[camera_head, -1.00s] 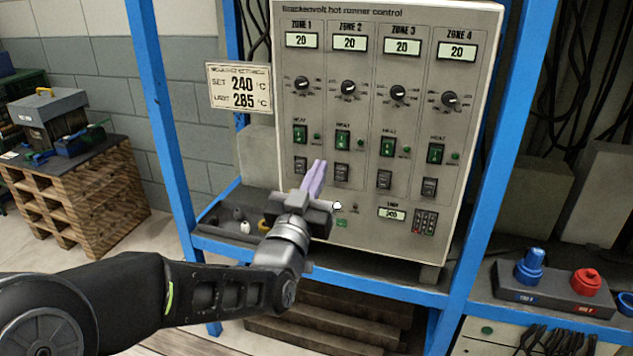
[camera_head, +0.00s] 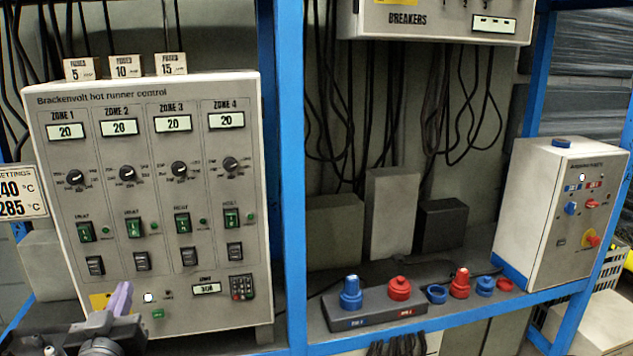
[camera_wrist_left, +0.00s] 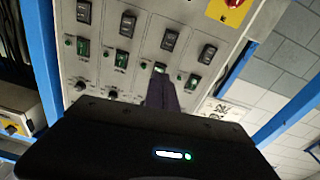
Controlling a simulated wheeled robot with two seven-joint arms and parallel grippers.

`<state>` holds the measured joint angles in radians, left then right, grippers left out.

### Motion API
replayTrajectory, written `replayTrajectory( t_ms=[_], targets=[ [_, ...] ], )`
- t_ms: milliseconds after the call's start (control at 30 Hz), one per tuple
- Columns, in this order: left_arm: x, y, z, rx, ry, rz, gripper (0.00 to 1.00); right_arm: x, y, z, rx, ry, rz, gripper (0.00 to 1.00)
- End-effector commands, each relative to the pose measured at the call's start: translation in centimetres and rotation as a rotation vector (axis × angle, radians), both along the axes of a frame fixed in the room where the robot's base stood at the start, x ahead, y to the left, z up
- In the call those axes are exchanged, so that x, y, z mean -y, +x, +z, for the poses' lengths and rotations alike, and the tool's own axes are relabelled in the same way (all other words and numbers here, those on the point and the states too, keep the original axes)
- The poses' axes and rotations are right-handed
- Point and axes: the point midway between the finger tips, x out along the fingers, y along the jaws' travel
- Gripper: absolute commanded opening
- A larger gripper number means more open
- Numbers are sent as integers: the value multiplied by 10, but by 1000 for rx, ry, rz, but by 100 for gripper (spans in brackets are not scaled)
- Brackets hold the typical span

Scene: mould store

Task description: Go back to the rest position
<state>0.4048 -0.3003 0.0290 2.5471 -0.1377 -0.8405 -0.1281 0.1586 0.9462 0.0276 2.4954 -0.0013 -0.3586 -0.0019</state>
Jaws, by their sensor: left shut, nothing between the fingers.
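My left gripper (camera_head: 122,299) shows at the lower left of the head view, its pale purple fingers shut together with nothing between them. It is in front of the lower left part of the hot runner control cabinet (camera_head: 150,100). The left wrist view shows the shut fingers (camera_wrist_left: 162,92) pointing toward the cabinet face, with its switches (camera_wrist_left: 122,57) beyond them. I cannot tell the exact gap to the panel. All four zone displays on the cabinet read 20. My right gripper is in neither view.
Blue shelf posts (camera_head: 291,150) frame the cabinet. To the right, a dark block (camera_head: 375,312) holds blue and red connectors, with loose caps beside it. A grey control box (camera_head: 560,210) stands at the far right. A breakers box (camera_head: 435,22) hangs above.

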Motion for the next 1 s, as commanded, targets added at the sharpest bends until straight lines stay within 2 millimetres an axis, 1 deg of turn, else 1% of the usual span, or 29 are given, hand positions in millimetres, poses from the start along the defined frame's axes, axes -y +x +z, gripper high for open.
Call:
replayTrajectory(
  t_ms=[33, 67, 100, 133, 167, 200, 267, 300, 367, 400, 467, 500, 567, 600, 633, 700, 800, 900, 967, 1000],
  targets=[
    [8, 9, -27, -75, -51, -25, 0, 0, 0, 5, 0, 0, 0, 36],
    [14, 13, -45, -123, -83, -40, 0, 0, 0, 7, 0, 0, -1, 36],
    [24, 18, -70, -192, -127, -61, 0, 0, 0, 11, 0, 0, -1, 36],
    [33, 21, -90, -247, -162, -79, 0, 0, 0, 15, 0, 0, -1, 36],
    [43, 23, -111, -305, -198, -98, 0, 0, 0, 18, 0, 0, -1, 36],
    [59, 23, -140, -386, -241, -126, 0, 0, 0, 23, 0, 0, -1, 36],
    [85, 18, -182, -509, -309, -164, 0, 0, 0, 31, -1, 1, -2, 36],
    [103, 12, -209, -592, -349, -190, 0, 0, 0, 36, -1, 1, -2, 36],
    [132, -3, -247, -718, -404, -229, 0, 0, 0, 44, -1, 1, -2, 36],
    [152, -16, -271, -800, -439, -254, 0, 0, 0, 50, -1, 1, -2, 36],
    [182, -40, -303, -924, -483, -290, 0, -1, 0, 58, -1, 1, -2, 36],
    [202, -58, -322, -1006, -508, -315, 0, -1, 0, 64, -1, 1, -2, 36],
    [230, -90, -347, -1126, -541, -349, 0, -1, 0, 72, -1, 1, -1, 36],
    [248, -111, -361, -1198, -556, -371, 0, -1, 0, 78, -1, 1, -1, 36],
    [259, -127, -369, -1250, -564, -387, 0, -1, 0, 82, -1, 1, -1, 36],
    [282, -161, -385, -1349, -574, -421, 0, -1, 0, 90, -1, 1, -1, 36],
    [304, -198, -397, -1443, -577, -458, 0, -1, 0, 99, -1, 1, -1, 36],
    [315, -219, -402, -1495, -575, -481, 0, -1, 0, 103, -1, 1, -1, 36],
    [319, -225, -402, -1508, -572, -488, 0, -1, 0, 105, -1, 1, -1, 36],
    [319, -225, -401, -1508, -569, -491, 0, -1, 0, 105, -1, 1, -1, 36]
  ],
)
